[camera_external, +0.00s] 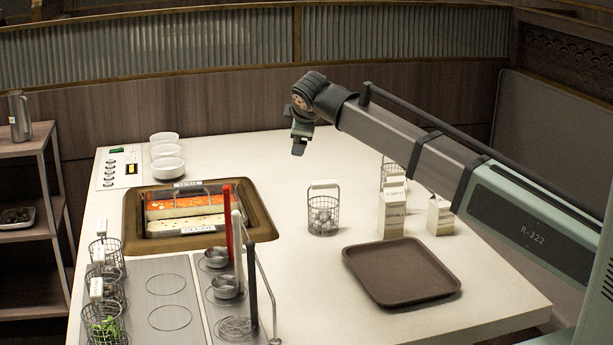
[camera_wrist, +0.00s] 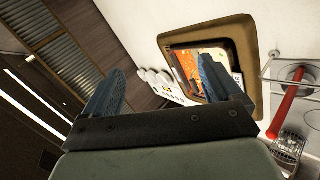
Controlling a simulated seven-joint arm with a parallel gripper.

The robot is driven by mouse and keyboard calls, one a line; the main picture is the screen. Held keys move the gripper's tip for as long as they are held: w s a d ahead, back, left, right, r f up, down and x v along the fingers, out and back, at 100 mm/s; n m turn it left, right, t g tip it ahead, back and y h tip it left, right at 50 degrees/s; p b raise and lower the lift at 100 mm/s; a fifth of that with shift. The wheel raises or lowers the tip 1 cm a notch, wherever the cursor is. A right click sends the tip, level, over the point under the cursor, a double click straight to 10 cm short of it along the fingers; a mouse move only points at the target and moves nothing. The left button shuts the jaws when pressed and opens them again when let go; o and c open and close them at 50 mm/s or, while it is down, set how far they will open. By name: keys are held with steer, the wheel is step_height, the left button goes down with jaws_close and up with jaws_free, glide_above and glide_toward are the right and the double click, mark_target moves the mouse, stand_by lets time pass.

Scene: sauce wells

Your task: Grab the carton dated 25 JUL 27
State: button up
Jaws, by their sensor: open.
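Two pale cartons stand upright on the white counter, right of its middle in the external view. The larger carton (camera_external: 392,213) stands just behind the brown tray. The smaller carton (camera_external: 440,217) stands to its right. Their printing is too small to read, so I cannot tell which is dated 25 JUL 27. My gripper (camera_external: 299,149) is in the air above the counter, left of both cartons and apart from them. In the wrist view my gripper (camera_wrist: 155,90) has its two blue fingers spread with nothing between them. No carton shows in that view.
The brown tray (camera_external: 403,242) lies in front of the cartons. A wire basket (camera_external: 323,216) stands to their left, another basket (camera_external: 394,171) behind them.

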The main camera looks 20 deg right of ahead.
steer(key=w+d+f+m+g, duration=0.1)
steer(key=d+f+m+g, duration=0.2)
steer(key=d+m, duration=0.65)
steer(key=m+g+y, duration=0.1)
steer(key=m+g, duration=0.6)
steer(key=m, duration=1.5)
glide_above(442, 209)
steer(key=w+d, duration=0.2)
step_height(442, 209, down, 4)
steer(key=f, duration=0.6)
steer(key=shift+a+f, duration=0.1)
steer(key=shift+a, duration=0.15)
steer(key=shift+w+d+f, duration=0.1)
steer(key=shift+w+f, duration=0.05)
steer(key=shift+f, duration=0.95)
steer(key=shift+w+a+f, duration=0.1)
steer(key=shift+w+f, duration=0.1)
steer(key=shift+f, duration=0.95)
steer(key=shift+w+d+f, duration=0.1)
steer(key=shift+w+f, duration=0.05)
steer(key=shift+f, duration=0.95)
jaws_close()
